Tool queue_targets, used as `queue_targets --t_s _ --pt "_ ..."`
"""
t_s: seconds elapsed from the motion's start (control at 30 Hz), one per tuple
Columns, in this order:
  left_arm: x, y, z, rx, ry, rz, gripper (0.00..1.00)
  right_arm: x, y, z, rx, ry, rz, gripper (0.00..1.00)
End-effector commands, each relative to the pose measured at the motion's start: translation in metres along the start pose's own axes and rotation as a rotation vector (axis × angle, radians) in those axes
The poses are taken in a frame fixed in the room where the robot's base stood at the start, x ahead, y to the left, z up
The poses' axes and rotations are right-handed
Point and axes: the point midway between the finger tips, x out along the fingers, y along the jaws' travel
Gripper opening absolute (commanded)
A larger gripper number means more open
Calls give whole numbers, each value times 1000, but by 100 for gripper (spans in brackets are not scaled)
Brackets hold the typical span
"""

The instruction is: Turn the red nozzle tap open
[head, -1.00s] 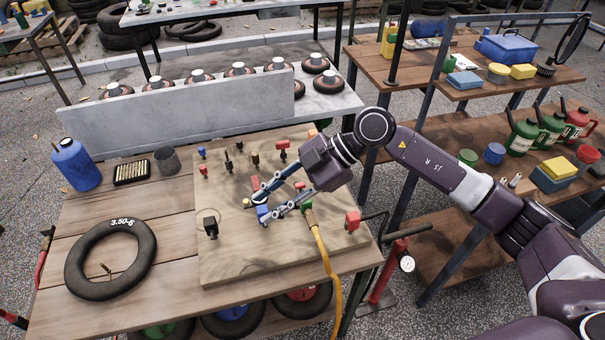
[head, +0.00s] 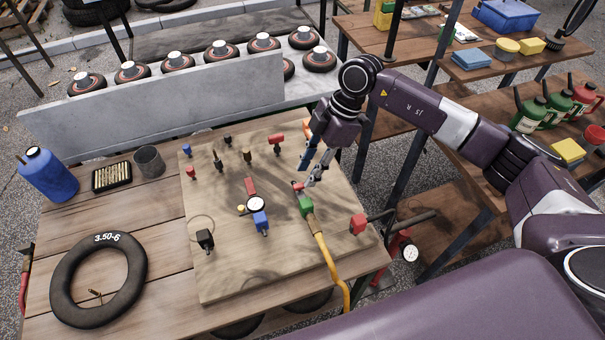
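A wooden board (head: 285,265) on the workbench carries several small taps and fittings. A small red piece (head: 298,186) sits at the top of the green fitting (head: 306,206) on the yellow hose. My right gripper (head: 304,178) is just above this red piece, pointing down, with its fingers apart. I cannot tell whether a fingertip touches the piece. Other red parts are a handle at the back (head: 277,139), a lever beside the round gauge (head: 250,186), and a block at the right edge (head: 357,225). Which one is the nozzle tap is not clear. My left gripper is not in view.
The yellow hose (head: 328,262) runs off the board's front edge. A blue bottle (head: 48,176), a grey cup (head: 149,161) and a tyre (head: 98,280) stand or lie at left. A grey upright panel (head: 160,105) stands behind. Shelves are at right.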

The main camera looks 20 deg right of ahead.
Motion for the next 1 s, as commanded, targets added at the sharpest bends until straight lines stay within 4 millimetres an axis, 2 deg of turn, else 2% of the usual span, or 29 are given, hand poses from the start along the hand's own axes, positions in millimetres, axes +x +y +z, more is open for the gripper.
queue_targets --t_s 0.1,0.2,0.5,0.57,0.83,1.0 --pt "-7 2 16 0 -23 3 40 18 -1 -1 0 1 -3 29" --pt "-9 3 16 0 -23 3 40 28 0 -1 0 1 -1 29" --pt "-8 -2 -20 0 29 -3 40 37 0 0 -1 1 1 29" --pt "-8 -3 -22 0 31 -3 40 37 0 0 -1 1 1 29" --pt "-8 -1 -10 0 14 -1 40 37 0 0 -1 1 1 1" --pt "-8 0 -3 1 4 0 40 37 0 -1 -2 1 2 0"
